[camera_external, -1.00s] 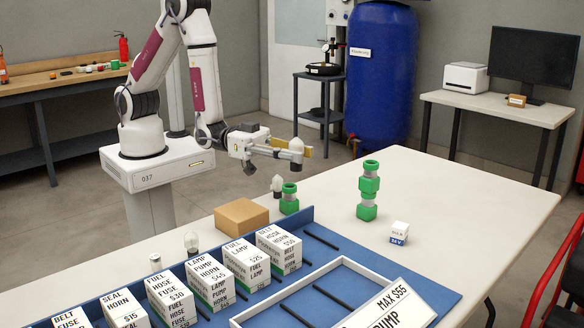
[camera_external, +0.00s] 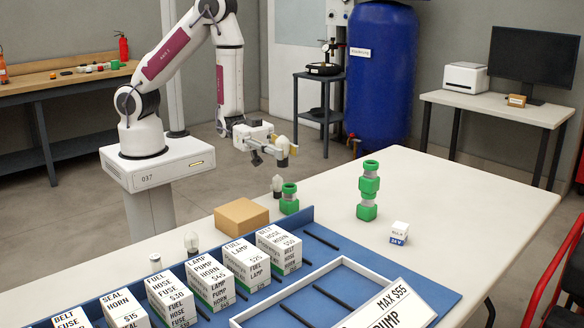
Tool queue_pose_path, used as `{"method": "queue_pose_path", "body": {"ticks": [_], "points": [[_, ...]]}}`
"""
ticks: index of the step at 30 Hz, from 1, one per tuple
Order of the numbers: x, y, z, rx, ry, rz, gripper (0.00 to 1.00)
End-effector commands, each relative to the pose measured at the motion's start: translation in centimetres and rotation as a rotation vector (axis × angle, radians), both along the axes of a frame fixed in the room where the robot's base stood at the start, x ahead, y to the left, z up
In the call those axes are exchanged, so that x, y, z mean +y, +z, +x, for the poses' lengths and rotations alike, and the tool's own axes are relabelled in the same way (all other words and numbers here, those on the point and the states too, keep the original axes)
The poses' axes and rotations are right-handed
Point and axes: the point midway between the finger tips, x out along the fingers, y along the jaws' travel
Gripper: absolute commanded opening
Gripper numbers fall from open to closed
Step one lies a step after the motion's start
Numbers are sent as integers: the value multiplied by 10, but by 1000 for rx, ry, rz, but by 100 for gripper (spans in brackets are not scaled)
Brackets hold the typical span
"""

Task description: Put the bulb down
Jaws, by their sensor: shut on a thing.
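My gripper (camera_external: 284,157) is shut on a bulb (camera_external: 280,147) with a clear glass top and a grey base. It holds the bulb upright in the air, above and behind the far left part of the white table (camera_external: 455,198). A second bulb (camera_external: 277,184) stands on the table beside a short green fitting (camera_external: 289,200). A third bulb (camera_external: 191,241) stands nearer, behind the row of labelled boxes. The exact contact between fingers and held bulb is too small to make out.
A brown box (camera_external: 241,216) sits near the standing bulb. Labelled boxes (camera_external: 279,249) line the blue mat (camera_external: 425,283). The table's right side is mostly clear.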

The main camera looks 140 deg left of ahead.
Motion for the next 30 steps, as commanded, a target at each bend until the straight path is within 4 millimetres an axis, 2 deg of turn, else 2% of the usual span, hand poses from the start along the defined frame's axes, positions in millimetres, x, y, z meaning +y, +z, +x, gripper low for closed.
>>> {"method": "queue_pose_path", "body": {"ticks": [21, 30], "points": [[-11, 0, -88, 0, -252, 0, 4], [-19, 3, -117, -1, -328, 1, 4]]}}
